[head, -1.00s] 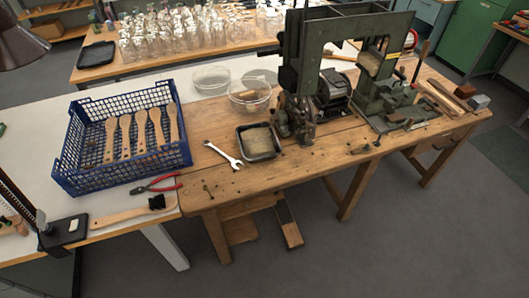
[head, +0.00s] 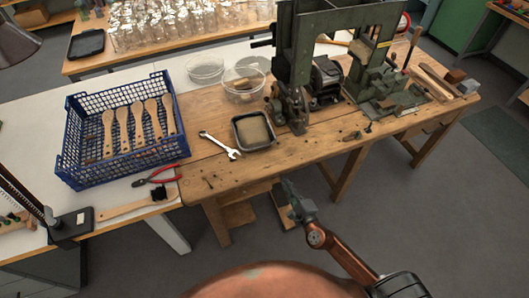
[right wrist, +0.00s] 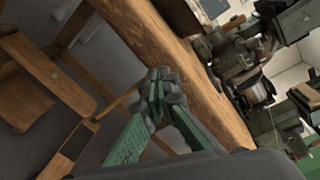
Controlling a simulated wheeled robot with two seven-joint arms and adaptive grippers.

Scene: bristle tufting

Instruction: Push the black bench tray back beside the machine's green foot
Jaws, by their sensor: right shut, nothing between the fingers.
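The black bench tray (head: 238,137) lies on the wooden bench in the head view, with a tan layer inside. It sits just left of the green machine's near foot (head: 295,121); I cannot tell whether they touch. My right gripper (head: 287,184) is low in front of the bench's front edge, apart from the tray. Its fingers are shut and empty, and their tips meet in the right wrist view (right wrist: 158,82). I cannot make out the tray in that view. My left gripper is not in view.
A blue crate (head: 82,170) of wooden brush handles, red pliers (head: 156,175) and a brush (head: 130,206) are further left. The bench front (head: 240,177) is mostly clear.

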